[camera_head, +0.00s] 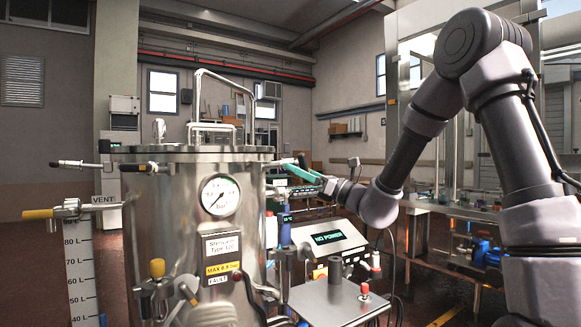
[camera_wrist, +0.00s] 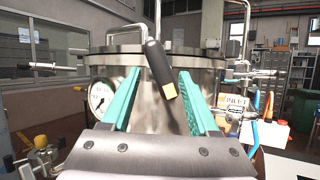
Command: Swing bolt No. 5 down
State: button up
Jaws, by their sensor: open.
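A steel pressure vessel (camera_head: 170,230) with a flat lid (camera_head: 190,152) stands left of my arm; it fills the middle of the wrist view (camera_wrist: 160,115). A swing bolt with a black handle and a yellow tag (camera_wrist: 158,66) tilts up at the vessel rim; its number is not readable. My gripper (camera_head: 300,172) is at the rim's right side in the head view. In the wrist view, its teal fingers (camera_wrist: 158,76) are open, one on each side of the black handle. I cannot tell whether either finger touches it.
Another bolt (camera_head: 72,164) sticks out left from the rim, above the yellow-handled VENT valve (camera_head: 55,211). A pressure gauge (camera_head: 220,196) is on the vessel front. A box reading NO POWER (camera_head: 328,238) and a metal table (camera_head: 335,303) stand right, below my gripper.

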jog(key=shift+x, duration=1.55)
jog(key=shift+s, duration=0.1)
grip_shut()
jog(key=shift+r, duration=0.1)
